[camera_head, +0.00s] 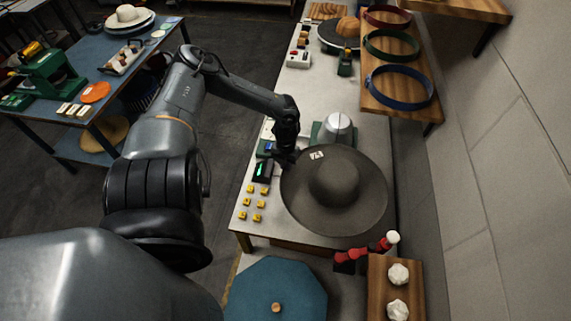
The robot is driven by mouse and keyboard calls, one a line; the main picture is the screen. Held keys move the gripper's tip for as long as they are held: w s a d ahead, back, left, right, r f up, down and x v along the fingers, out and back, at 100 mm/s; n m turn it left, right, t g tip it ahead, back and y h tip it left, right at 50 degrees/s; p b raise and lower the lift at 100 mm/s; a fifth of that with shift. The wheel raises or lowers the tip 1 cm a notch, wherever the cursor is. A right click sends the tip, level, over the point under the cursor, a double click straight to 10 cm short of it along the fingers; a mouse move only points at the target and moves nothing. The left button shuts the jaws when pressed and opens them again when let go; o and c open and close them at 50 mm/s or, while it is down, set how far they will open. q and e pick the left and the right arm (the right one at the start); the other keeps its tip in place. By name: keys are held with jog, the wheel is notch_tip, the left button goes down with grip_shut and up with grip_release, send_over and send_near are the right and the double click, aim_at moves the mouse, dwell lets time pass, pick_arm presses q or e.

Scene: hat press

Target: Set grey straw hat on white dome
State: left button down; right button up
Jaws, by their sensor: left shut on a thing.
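The grey straw hat (334,205) is wide-brimmed, with its crown up and a small white tag on the brim. It appears held above the near part of the workbench. My left gripper (287,160) is at the hat's upper left brim edge and is shut on it. The white dome (339,124) stands on a green base just beyond the hat. The hat's far brim overlaps the base's lower part in the view. The hat is not on the dome. My right gripper is not in view.
Yellow blocks (250,201) and a box with a green display (262,170) lie left of the hat. A wall shelf (389,60) with coloured rings is at the right. Red bottles (352,256) and a wooden board (381,290) are near, with a blue octagonal top (275,291).

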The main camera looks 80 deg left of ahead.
pick_arm(q)
jog(key=shift+s+f+b, duration=0.15)
jog(key=shift+f+b, duration=0.35)
jog(key=shift+f, duration=0.15)
notch_tip(320, 180, down, 7)
jog(key=b, duration=0.6)
jog(key=shift+b, duration=0.3)
jog(key=shift+f+b, duration=2.15)
jog(key=shift+f, duration=0.35)
jog(key=shift+f+b, duration=0.65)
jog(key=shift+f, duration=0.1)
jog(key=c, duration=1.1)
grip_release()
jog(key=shift+r, duration=0.1)
